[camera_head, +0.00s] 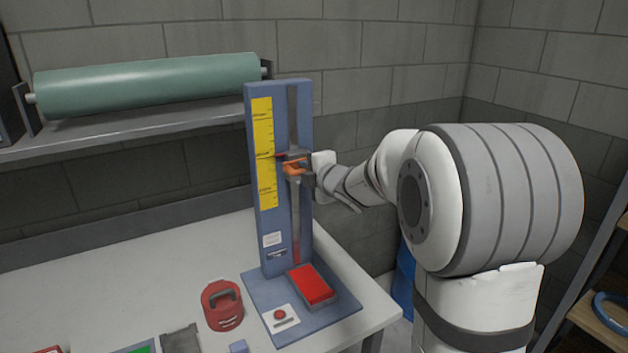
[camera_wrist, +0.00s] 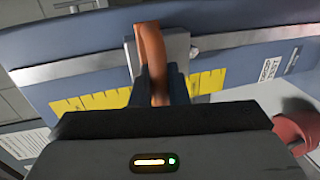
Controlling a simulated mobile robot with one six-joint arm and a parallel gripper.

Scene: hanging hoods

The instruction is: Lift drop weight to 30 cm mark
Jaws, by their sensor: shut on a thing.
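The drop tester (camera_head: 282,180) is a blue upright post on a blue base at the table's right end. A yellow scale (camera_head: 263,150) runs down its left side; its printed numbers are too small to read. The drop weight (camera_head: 291,157) is a dark block on the rail with an orange handle and a red pointer at the scale, near a mark around mid-scale. My gripper (camera_head: 304,172) is shut on the orange handle. In the wrist view the handle (camera_wrist: 152,62) stands between my fingers (camera_wrist: 159,88), with the grey weight block (camera_wrist: 172,48) behind it.
A red pad (camera_head: 312,285) lies on the base below the rail, with a red button (camera_head: 280,314) in front. A red handled object (camera_head: 222,305) stands left of the base. A shelf with a green roll (camera_head: 150,84) is at the back left.

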